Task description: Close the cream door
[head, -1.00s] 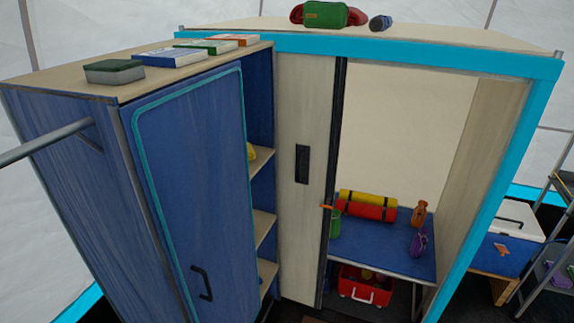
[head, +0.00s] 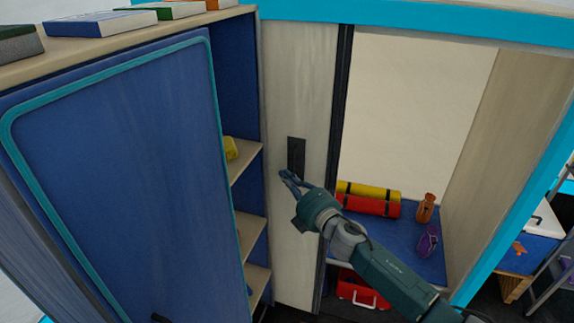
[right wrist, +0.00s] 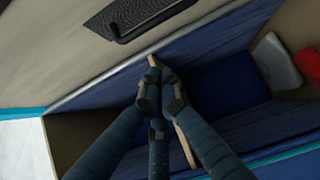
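The cream door (head: 300,90) is a tall sliding panel with a dark recessed handle (head: 296,155). It stands at the left of the blue-framed cabinet, and the opening to its right is uncovered. My right gripper (head: 288,178) is in front of the door, just below and left of the handle. In the right wrist view the fingers of my right gripper (right wrist: 159,72) are drawn together with nothing visible between them. The door (right wrist: 50,50) and its handle (right wrist: 140,15) show at the top left there, apart from the fingertips. My left gripper is out of view.
A blue cabinet door (head: 120,180) fills the left, beside open shelves (head: 248,160). Right of the cream door, a blue shelf holds red and yellow rolls (head: 368,199), an orange bottle (head: 426,208) and a purple item (head: 428,240). A red box (head: 360,288) sits below.

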